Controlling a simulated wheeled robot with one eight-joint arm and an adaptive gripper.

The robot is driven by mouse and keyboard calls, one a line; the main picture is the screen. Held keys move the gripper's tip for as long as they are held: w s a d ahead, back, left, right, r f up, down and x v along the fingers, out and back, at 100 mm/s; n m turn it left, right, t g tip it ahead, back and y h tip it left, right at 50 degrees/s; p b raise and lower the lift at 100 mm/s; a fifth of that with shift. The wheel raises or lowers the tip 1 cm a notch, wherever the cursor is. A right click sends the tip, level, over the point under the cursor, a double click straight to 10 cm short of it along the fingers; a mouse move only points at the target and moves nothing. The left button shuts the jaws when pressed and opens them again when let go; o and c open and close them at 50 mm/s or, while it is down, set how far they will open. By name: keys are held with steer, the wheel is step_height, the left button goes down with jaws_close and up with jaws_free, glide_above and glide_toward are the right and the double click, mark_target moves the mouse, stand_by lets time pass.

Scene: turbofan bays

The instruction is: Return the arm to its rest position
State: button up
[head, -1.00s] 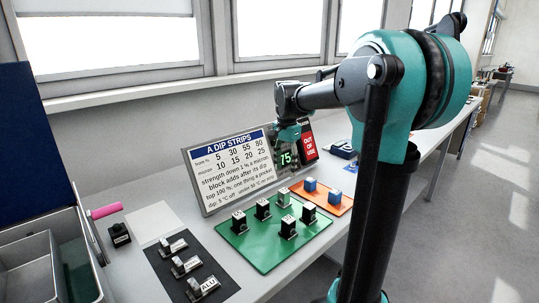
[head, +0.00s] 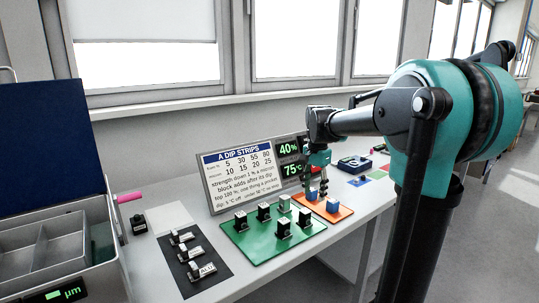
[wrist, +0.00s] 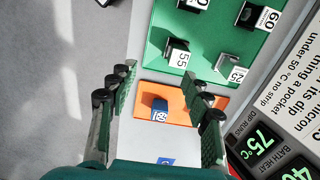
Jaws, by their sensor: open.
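My gripper (head: 317,196) is open, pointing down over the orange tray at the bench's right part. In the wrist view its two padded fingers (wrist: 160,84) stand wide apart with nothing held between them. The orange tray (wrist: 208,118) lies beyond the fingers, with a blue block (wrist: 160,104) on it showing in the gap.
A green tray (head: 262,251) with several dark blocks lies left of the orange tray. The sign board (head: 240,177) and displays (head: 288,148) stand close behind my gripper. A dark mat (head: 192,265) and grey bin (head: 40,255) are at left. The floor at right is clear.

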steer(key=s+d+f+n+t, duration=0.2)
steer(key=s+f+n, duration=0.3)
steer(key=s+f, duration=0.5)
steer(key=s+d+f+n+t, duration=0.1)
steer(key=s+f+n, duration=0.4)
steer(key=s+f, duration=0.5)
steer(key=shift+s+d+n+t, duration=0.35)
steer(key=shift+s+t, duration=0.25)
steer(key=shift+s, duration=0.1)
